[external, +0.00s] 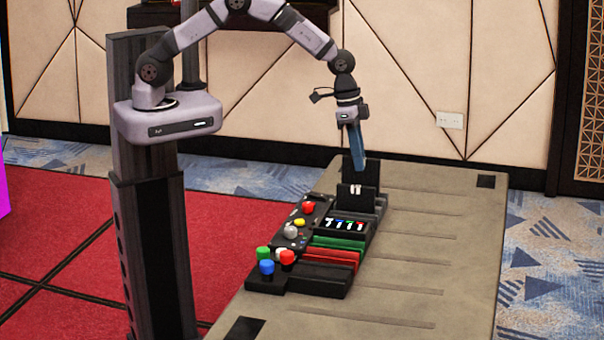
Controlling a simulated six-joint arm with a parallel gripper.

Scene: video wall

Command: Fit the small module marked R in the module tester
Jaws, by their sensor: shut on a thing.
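My gripper (353,125) points down above the far end of the black equipment on the table. It is shut on a narrow blue module (357,150), which hangs below it, slightly tilted. No R mark can be read on it. Under the module stands a black upright block (357,198) with small white marks on its front, which may be the module tester. The module's lower end overlaps the dark panel behind this block. I cannot tell whether it touches or enters anything.
A row of black units runs toward the camera, with a green module (338,243), a red module (331,254) and a small lit display (345,225). Several coloured knobs (267,267) stand at the left. The grey table (440,230) is clear on the right.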

